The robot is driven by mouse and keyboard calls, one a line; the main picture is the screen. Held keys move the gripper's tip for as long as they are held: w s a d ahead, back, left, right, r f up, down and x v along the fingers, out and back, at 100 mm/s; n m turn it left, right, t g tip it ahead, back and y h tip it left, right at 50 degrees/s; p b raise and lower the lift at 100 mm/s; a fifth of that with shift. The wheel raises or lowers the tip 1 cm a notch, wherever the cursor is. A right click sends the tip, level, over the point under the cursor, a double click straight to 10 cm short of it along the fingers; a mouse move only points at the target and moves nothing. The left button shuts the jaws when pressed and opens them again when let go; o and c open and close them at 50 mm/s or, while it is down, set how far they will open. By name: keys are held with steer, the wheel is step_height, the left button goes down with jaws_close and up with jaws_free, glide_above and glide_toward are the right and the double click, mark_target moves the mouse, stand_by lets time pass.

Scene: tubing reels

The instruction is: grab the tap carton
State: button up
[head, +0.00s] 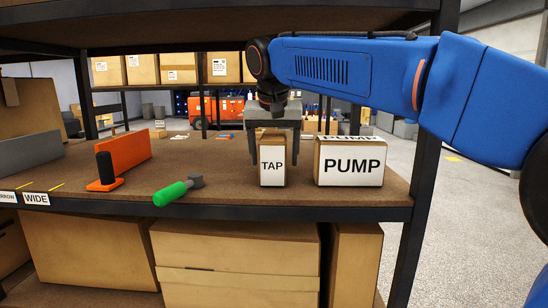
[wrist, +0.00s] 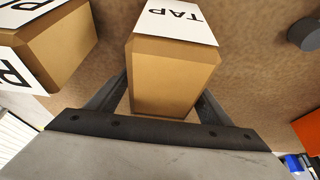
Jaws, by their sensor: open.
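The tap carton (head: 272,173), a small upright brown box with a white TAP label, stands on the brown shelf (head: 225,190) near its front edge. My gripper (head: 274,157) is above it, pointing down, with its fingers spread to either side of the carton's upper part. In the wrist view the tap carton (wrist: 165,75) stands between the two fingers of my gripper (wrist: 160,100). The jaws are open, and I cannot tell whether either finger touches the carton. The carton's lower part is hidden in the wrist view.
The wider PUMP carton (head: 350,163) stands close on the right. A green-handled tool (head: 172,193) lies to the left. Farther left are an orange upright panel (head: 124,152) with a black-handled piece (head: 105,170). A shelf post (head: 428,190) rises at the right.

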steer(key=shift+c, duration=0.5)
steer(key=c, duration=1.3)
steer(key=shift+r, duration=0.1)
